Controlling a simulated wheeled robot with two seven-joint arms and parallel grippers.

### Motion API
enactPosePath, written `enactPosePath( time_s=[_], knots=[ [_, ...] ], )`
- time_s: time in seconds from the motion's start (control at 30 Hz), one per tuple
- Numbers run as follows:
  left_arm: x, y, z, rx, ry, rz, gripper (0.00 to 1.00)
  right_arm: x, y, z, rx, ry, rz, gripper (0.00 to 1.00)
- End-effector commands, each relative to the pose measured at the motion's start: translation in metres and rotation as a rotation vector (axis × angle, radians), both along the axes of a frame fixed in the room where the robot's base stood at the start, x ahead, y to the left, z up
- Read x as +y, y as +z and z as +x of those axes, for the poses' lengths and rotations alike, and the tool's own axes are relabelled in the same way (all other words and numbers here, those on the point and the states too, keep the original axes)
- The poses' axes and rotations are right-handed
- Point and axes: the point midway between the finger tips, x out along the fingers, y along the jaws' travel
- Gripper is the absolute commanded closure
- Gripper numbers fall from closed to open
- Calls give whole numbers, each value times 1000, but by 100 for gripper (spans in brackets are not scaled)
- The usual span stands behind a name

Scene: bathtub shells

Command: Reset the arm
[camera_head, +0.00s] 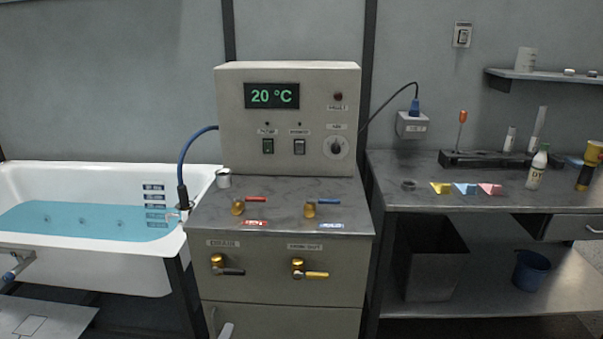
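Neither of my grippers shows clearly in the head view. A small pale piece (226,330) shows at the bottom edge in front of the cabinet, and I cannot tell what it is. The grey control cabinet (280,290) stands in the middle, with red-handled and blue-handled valves on its top and two brass valves on its front. Its panel (230,110) reads 20 °C.
A white bathtub (90,265) with blue water (85,221) stands at the left. A metal cup (223,178) sits at the cabinet top's back left. The right workbench (420,200) holds a rack (500,161), coloured pieces and a white bottle (537,169). A blue bucket (531,270) sits below.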

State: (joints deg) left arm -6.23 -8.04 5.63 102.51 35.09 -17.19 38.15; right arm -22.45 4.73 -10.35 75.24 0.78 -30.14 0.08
Motion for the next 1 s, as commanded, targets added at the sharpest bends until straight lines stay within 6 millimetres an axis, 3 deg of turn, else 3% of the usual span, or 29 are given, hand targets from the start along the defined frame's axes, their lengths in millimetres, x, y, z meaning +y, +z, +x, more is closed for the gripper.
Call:
enactPosePath(
  time_s=[0.27, 0.47, 0.6, 0.8, 0.9, 1.0],
  knots=[
    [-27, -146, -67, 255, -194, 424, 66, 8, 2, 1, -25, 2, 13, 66],
    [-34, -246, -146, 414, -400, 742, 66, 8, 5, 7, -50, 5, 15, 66],
    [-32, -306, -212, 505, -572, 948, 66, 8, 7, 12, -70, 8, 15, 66],
    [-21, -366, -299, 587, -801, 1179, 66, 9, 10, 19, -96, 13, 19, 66],
    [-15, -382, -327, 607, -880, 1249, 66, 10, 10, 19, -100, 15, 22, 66],
    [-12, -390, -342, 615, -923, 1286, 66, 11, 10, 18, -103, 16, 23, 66]
  ],
)
